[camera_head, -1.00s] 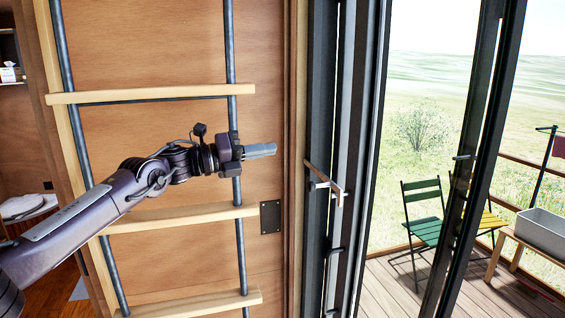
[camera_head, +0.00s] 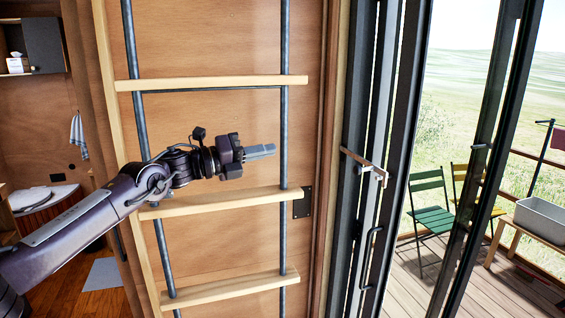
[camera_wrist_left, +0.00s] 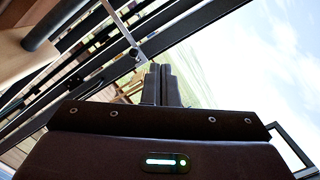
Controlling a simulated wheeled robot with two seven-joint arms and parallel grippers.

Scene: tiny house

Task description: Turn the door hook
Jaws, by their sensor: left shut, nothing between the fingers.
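The door hook (camera_head: 362,163) is a thin bar with a metal end on the dark frame of the glass door (camera_head: 400,130). It slopes down to the right in the head view. In the left wrist view the hook (camera_wrist_left: 122,32) seems to be the slanted bar beyond the fingers. My left gripper (camera_head: 272,150) is shut and empty, pointing right. In the head view it lies left of the hook with a clear gap, in front of the ladder. Its closed fingers (camera_wrist_left: 161,82) also show in the left wrist view. My right gripper is not in view.
A ladder with wooden rungs (camera_head: 212,82) and dark rails stands along the wooden wall, close to my left arm. A dark curved door handle (camera_head: 370,258) sits below the hook. Outside are a green chair (camera_head: 432,220) and a grey tub (camera_head: 541,222) on a bench.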

